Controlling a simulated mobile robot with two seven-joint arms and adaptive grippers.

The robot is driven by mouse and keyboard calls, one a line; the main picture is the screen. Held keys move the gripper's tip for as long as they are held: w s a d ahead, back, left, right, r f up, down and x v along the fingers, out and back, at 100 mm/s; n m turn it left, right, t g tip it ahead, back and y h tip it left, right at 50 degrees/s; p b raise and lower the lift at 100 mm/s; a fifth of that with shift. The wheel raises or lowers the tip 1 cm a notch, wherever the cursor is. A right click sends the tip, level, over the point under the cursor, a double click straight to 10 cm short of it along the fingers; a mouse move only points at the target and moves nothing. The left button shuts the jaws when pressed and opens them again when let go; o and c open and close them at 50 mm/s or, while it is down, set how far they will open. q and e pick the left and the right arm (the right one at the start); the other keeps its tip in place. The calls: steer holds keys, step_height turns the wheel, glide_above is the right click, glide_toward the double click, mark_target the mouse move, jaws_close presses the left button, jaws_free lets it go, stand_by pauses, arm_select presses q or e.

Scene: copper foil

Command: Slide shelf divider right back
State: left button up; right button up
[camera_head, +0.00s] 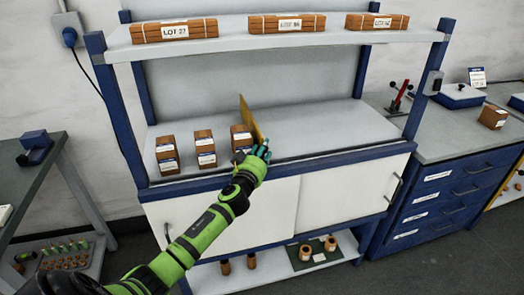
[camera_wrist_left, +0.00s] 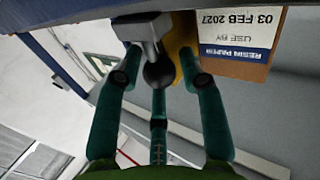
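The shelf divider (camera_head: 251,118) is a thin yellow upright plate on the middle shelf, right of the rightmost box stack. My left gripper (camera_head: 259,153) is at its front lower end by the shelf's front edge. In the left wrist view, my left gripper (camera_wrist_left: 158,60) has its teal fingers spread apart. A black ball knob (camera_wrist_left: 159,72) on a grey mount (camera_wrist_left: 142,28) lies between them, with gaps visible on both sides. A yellow strip of the divider (camera_wrist_left: 183,42) shows behind the right finger. My right gripper is not in view.
Brown labelled box stacks (camera_head: 205,148) stand left of the divider. The shelf surface (camera_head: 325,125) to its right is bare. The upper shelf (camera_head: 240,40) holds wrapped bundles. A blue post (camera_head: 118,112) stands at the left. A workbench (camera_head: 450,135) adjoins on the right.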

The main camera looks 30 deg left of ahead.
arm_select(q)
jaws_close()
